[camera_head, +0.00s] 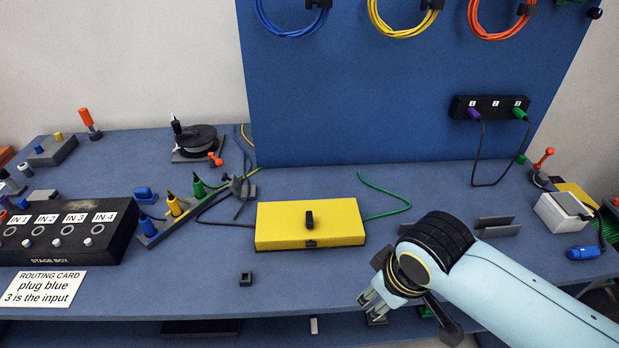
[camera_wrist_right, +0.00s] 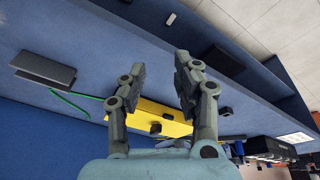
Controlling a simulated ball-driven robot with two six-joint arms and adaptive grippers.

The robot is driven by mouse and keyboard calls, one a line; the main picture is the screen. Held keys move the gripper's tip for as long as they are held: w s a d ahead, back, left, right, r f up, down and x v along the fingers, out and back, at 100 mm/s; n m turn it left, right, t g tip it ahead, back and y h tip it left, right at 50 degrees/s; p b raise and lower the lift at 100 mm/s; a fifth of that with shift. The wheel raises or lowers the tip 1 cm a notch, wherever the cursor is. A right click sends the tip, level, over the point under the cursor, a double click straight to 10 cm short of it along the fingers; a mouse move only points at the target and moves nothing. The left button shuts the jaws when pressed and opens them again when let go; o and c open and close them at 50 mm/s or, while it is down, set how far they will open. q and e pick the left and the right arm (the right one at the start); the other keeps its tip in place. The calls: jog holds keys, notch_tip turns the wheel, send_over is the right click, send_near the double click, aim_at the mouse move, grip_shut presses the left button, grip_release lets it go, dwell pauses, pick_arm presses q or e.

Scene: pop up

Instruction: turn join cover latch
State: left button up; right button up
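The yellow join cover (camera_head: 285,232) lies closed on the blue bench in the middle of the head view. A black latch (camera_head: 309,219) stands up from its top, and a small black catch (camera_head: 311,244) sits on its front edge. My right gripper (camera_head: 371,304) is at the bench's front edge, to the right of the cover and apart from it. In the right wrist view its two fingers (camera_wrist_right: 160,80) are spread with nothing between them, and the yellow cover (camera_wrist_right: 150,112) shows beyond them. My left gripper is in neither view.
A stage box (camera_head: 65,232) and a routing card (camera_head: 43,288) lie at the left. A small black block (camera_head: 245,279) sits in front of the cover. A green cable (camera_head: 385,190) runs from the cover's right side. Grey rails (camera_head: 495,226) stand to the right.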

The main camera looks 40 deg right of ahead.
jog(key=w+r+m+p, duration=0.1)
jog(key=w+r+p, duration=0.25)
jog(key=r, duration=0.55)
jog(key=m+g+y, duration=0.1)
jog(key=m+g, duration=0.2)
jog(key=m, duration=0.3)
send_over(309, 217)
notch_tip(309, 217, down, 3)
jog(key=shift+d+r, duration=0.1)
jog(key=shift+r, duration=0.1)
jog(key=shift+w, duration=0.1)
notch_tip(309, 217, down, 6)
jog(key=b, duration=0.6)
jog(key=shift+r, duration=0.1)
notch_tip(309, 217, down, 2)
grip_shut()
jog(key=m, duration=1.7)
jog(key=shift+m, duration=0.3)
jog(key=shift+o, duration=1.3)
grip_release()
